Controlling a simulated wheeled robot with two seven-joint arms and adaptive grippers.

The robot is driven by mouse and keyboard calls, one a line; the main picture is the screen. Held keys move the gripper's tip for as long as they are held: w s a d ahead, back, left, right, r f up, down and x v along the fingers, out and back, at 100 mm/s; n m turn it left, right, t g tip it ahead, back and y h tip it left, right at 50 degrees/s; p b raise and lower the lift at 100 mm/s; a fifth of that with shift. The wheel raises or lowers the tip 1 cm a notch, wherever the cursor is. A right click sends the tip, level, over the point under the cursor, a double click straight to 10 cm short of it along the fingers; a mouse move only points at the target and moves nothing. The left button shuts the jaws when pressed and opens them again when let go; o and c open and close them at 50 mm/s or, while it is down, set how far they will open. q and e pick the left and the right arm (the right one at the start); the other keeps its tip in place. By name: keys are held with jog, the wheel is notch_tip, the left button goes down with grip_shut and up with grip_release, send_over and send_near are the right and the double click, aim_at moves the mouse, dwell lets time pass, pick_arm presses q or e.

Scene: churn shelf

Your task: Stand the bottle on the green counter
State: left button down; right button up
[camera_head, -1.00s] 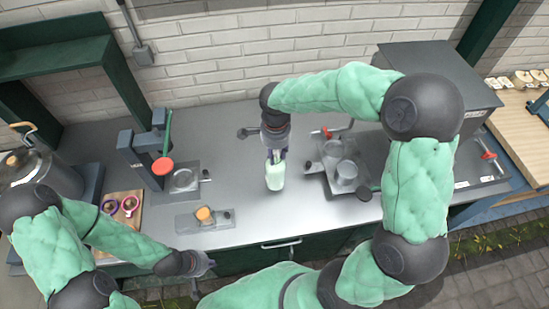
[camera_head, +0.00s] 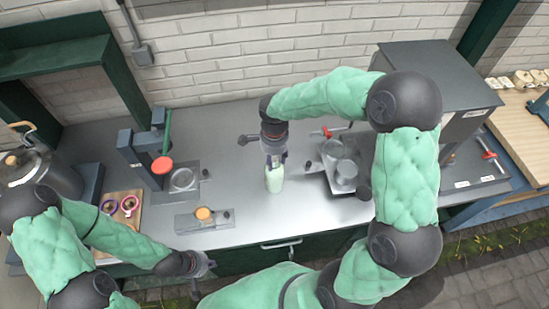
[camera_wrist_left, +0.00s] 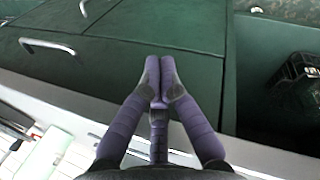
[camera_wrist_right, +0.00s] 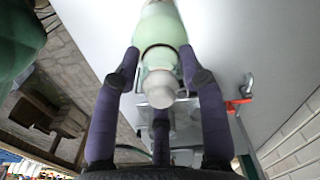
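The pale green bottle (camera_head: 274,180) is upright at the middle of the counter (camera_head: 240,135), which has a grey top and a dark green front. My right gripper (camera_head: 274,160) is above it, fingers pointing down. In the right wrist view the bottle (camera_wrist_right: 160,30) has its pale cap toward the camera, and the fingers of my right gripper (camera_wrist_right: 160,65) press on both its sides. I cannot tell whether its base touches the counter. My left gripper (camera_head: 208,264) is shut and empty in front of the counter; its fingertips (camera_wrist_left: 160,70) meet in the left wrist view.
To the left are a plate with an orange piece (camera_head: 203,214), a press with a red knob (camera_head: 163,165) and a wooden board (camera_head: 117,226). The counter behind the bottle is mostly clear.

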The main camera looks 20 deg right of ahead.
dwell(0.3)
jog(key=shift+r, duration=0.15)
notch_tip(320, 180, up, 12)
jog(key=shift+p, duration=0.5)
dwell(0.4)
